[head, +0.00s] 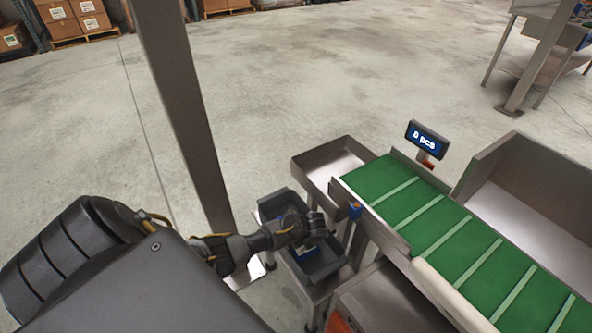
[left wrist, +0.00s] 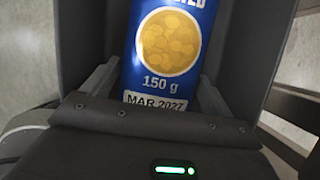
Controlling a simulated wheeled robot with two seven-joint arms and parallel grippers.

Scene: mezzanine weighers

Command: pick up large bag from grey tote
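The grey tote (head: 328,262) sits low beside the conveyor in the head view, and its dark walls (left wrist: 255,55) frame the left wrist view. A blue bag (left wrist: 185,82) with a yellow round picture and "150 g" lies inside; a small blue and yellow part of it (head: 308,252) shows in the head view. My left gripper (head: 308,228) reaches down over the tote. In the left wrist view its fingers (left wrist: 160,75) are spread wide, one on each side of the bag. I cannot tell whether they touch it. The bag's top is out of frame. My right gripper is not in view.
A green cleated conveyor (head: 430,215) with a "6 pcs" display (head: 427,139) stands to the right. A steel tray (head: 325,168) is behind the tote. A steel post (head: 185,110) rises left of it. The floor beyond is open.

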